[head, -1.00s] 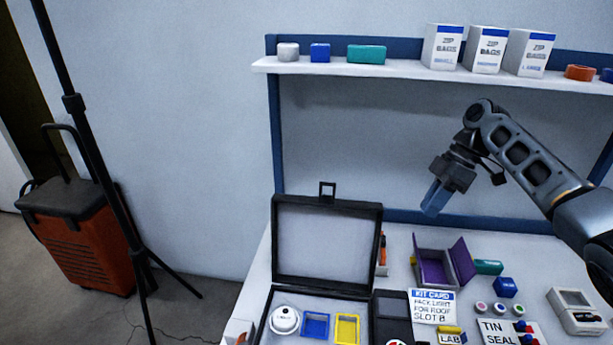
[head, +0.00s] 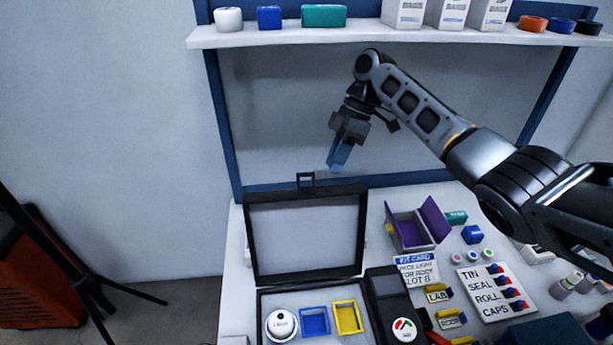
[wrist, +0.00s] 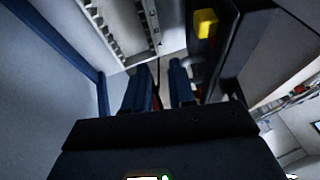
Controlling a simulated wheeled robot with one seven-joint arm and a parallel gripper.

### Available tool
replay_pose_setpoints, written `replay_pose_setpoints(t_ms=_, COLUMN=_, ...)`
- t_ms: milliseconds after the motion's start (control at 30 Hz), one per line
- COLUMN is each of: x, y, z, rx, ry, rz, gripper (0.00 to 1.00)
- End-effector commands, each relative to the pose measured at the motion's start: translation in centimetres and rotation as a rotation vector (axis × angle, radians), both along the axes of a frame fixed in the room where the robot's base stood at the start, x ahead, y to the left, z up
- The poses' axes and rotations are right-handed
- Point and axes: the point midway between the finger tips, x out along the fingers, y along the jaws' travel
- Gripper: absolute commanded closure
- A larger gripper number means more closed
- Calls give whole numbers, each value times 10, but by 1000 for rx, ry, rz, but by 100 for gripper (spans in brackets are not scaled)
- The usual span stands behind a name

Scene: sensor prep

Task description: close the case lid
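The case lid (head: 361,235) stands open and upright at the back of the case, a black frame around a grey panel with a latch (head: 305,181) on its top edge. The case base (head: 261,312) lies open in front, holding a white round device (head: 281,325), a blue tray (head: 315,335) and a yellow tray (head: 348,331). My gripper (head: 337,168) points down, appearing just above and right of the latch, with no clear contact with the lid. In the wrist view its blue fingers (wrist: 160,75) are apart with nothing visible between them.
A shelf (head: 370,38) with boxes and small items runs above the arm. Right of the case are a black device (head: 392,300), a purple-lined open box (head: 410,231), a kit card (head: 417,270) and a label board (head: 494,296). A tripod and orange case (head: 30,270) stand left.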

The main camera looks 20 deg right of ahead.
Motion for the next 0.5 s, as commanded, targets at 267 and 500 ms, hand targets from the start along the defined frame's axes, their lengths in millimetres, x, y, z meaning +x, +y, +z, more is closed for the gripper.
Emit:
replay_pose_setpoints(t_ms=267, x=-12, y=55, z=2, rx=1, ry=0, rz=3, gripper=76)
replay_pose_setpoints(t_ms=500, x=-17, y=75, z=-16, rx=-1, ry=2, rz=-1, gripper=76)
